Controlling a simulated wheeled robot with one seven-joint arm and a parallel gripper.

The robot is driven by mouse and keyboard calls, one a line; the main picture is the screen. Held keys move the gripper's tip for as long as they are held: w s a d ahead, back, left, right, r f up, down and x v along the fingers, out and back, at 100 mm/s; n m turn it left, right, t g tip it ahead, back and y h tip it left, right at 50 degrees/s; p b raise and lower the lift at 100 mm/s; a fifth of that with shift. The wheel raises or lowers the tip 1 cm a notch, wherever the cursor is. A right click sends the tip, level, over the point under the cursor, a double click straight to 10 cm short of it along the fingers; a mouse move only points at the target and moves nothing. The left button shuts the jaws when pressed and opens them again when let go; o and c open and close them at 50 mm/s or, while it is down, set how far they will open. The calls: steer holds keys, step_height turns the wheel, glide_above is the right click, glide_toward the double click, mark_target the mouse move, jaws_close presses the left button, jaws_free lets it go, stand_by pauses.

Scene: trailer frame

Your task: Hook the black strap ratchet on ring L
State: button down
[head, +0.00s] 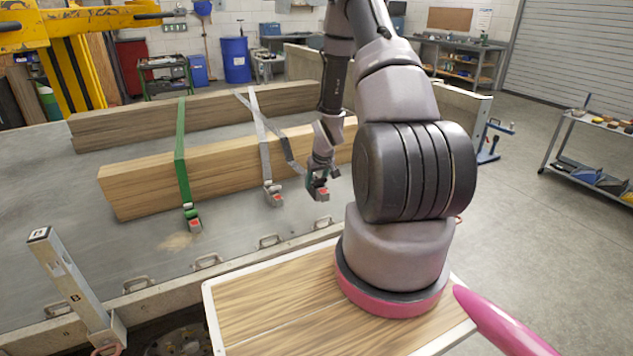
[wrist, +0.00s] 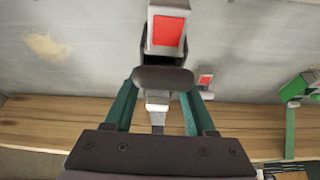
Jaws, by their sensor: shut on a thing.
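My gripper (head: 318,190) is shut on a ratchet (wrist: 166,32) with a red face and a dark crossbar. It is at the end of the dark grey strap (head: 287,153), which I take for the black strap. In the wrist view the green fingers of my gripper (wrist: 160,110) stand on either side of its narrow metal part. The ratchet is close to the trailer deck; I cannot tell if it touches. Several metal rings (head: 269,241) line the trailer's near edge, one (head: 322,222) near my gripper. No letter is readable, so I cannot tell which is ring L.
A green strap ratchet (head: 193,218) and a light grey strap ratchet (head: 273,195) hang in front of the near wooden beam (head: 135,187). A post marked B (head: 72,285) stands at the left edge. Bare deck (head: 120,245) lies between beam and rings.

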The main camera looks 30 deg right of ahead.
mark_target(322, 181)
steer(key=shift+a+f, duration=0.15)
steer(key=shift+f, duration=4.65)
steer(key=shift+c, duration=0.7)
jaws_free()
steer(key=v, duration=1.1)
